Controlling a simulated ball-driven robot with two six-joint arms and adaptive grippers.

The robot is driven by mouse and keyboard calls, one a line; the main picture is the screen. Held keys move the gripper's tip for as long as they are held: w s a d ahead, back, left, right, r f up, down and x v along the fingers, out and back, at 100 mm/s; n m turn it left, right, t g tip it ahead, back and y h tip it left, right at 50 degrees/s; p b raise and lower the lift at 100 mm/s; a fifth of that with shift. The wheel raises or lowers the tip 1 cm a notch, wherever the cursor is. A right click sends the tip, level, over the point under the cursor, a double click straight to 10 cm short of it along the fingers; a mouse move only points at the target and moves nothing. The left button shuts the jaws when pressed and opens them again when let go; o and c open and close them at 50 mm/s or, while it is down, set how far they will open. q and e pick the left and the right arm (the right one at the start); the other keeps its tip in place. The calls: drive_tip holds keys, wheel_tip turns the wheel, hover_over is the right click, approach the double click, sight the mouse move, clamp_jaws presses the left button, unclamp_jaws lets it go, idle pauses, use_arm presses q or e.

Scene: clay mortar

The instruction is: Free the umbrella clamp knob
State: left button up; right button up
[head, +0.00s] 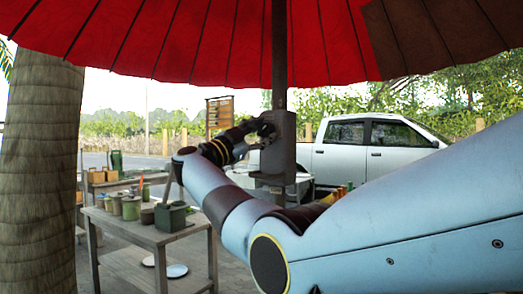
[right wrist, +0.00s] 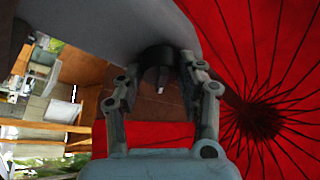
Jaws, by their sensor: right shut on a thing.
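The red umbrella (head: 200,45) spreads overhead on a dark pole (head: 279,60). A grey clamp body (head: 281,150) sits on the pole near the middle of the head view. My right gripper (head: 264,129) reaches its left side. In the right wrist view, a dark round knob (right wrist: 155,54) with a paler stub in its middle sits between the fingertips of my right gripper (right wrist: 160,72). The fingers are closed on the knob from both sides. The knob is hardly visible in the head view, hidden by the gripper. My left gripper is not in view.
A wooden table (head: 150,234) with pots and a green box (head: 171,217) stands at lower left, beside a thick trunk (head: 40,170). A white pickup (head: 350,158) is parked behind the pole. My right arm fills the lower right.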

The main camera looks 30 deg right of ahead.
drive_tip(key=m+g+b, duration=0.1)
drive_tip(key=m+b, duration=0.2)
drive_tip(key=m+g+y+b, duration=0.1)
drive_tip(key=m+b, duration=0.2)
drive_tip(key=m, duration=0.1)
drive_tip(key=shift+w+a+f+g, duration=0.1)
drive_tip(key=shift+w+f+g, duration=0.05)
drive_tip(key=shift+g, duration=0.25)
drive_tip(key=shift+r+m+g+y+b, duration=0.25)
drive_tip(key=shift+m+g+y+b, duration=0.25)
drive_tip(key=shift+m+b, duration=0.9)
drive_tip(key=shift+m, duration=0.3)
drive_tip(key=o, duration=1.1)
drive_tip(key=shift+o, duration=0.2)
drive_tip(key=a+f, duration=0.1)
drive_tip(key=a, duration=1.1)
drive_tip(key=shift+f, duration=0.2)
